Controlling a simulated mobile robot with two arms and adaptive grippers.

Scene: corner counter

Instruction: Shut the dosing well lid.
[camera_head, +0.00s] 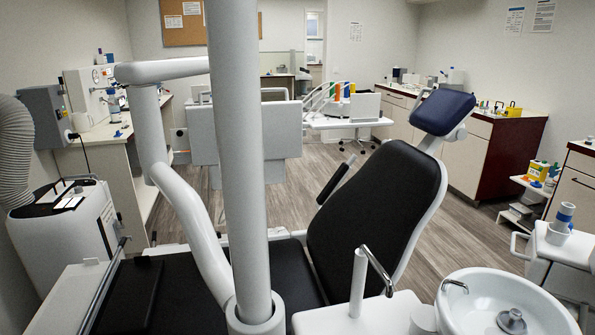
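I cannot make out a dosing well or its lid in the head view. A pale machine (90,95) with small fittings stands on the left counter, but its details are too small to tell whether it has a lid. Neither of my grippers is in view.
A black dental chair (375,215) fills the middle, behind a thick pale pole (240,160). A white basin (505,305) is at the front right. A white floor unit (65,235) stands at left. Wooden floor (455,215) is clear right of the chair.

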